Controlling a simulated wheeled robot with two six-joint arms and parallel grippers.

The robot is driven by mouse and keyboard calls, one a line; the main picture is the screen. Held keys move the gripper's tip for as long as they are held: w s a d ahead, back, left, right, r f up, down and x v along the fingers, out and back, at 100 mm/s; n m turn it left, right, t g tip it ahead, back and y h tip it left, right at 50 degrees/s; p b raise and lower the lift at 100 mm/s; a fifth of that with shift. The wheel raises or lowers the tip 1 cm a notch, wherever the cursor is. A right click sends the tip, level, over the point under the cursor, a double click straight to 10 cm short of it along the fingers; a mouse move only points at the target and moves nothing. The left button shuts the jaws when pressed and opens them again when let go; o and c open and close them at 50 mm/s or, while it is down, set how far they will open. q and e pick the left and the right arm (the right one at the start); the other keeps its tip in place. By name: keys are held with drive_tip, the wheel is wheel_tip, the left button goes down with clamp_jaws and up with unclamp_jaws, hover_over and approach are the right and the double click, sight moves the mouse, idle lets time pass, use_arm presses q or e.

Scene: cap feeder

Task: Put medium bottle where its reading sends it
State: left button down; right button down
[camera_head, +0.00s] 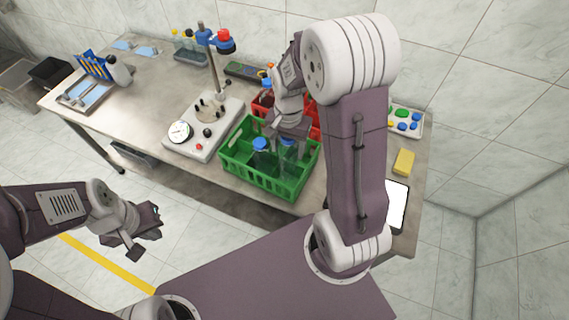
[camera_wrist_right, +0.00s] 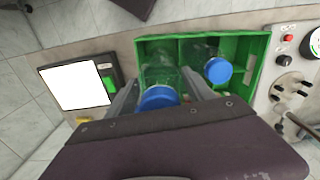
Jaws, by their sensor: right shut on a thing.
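A clear bottle with a blue cap (camera_wrist_right: 158,98) is between the fingers of my right gripper (camera_wrist_right: 160,85), which is shut on it. In the head view my right gripper (camera_head: 289,132) reaches down into the green crate (camera_head: 262,184), and the held bottle (camera_head: 287,156) is inside the crate, partly hidden by the fingers. I cannot tell whether it touches the crate floor. A second blue-capped bottle (camera_head: 261,146) stands to its left in the crate; it also shows in the wrist view (camera_wrist_right: 217,71). My left gripper (camera_head: 142,232) is open and empty, off the table's front.
The capping device (camera_head: 190,146) with a dial and a post stands left of the crate. A red crate (camera_head: 262,103) is behind, partly hidden by my arm. A white-screened tablet (camera_head: 397,205), a yellow sponge (camera_head: 404,162) and a cap tray (camera_head: 405,121) lie right.

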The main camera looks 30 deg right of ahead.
sight(288, 165)
wheel_tip(288, 165, down, 9)
drive_tip(key=shift+d+r, duration=0.1)
drive_tip(key=shift+w+f, duration=0.1)
drive_tip(key=shift+f, duration=0.1)
drive_tip(key=shift+f, duration=0.2)
drive_tip(key=shift+c, duration=1.9)
unclamp_jaws()
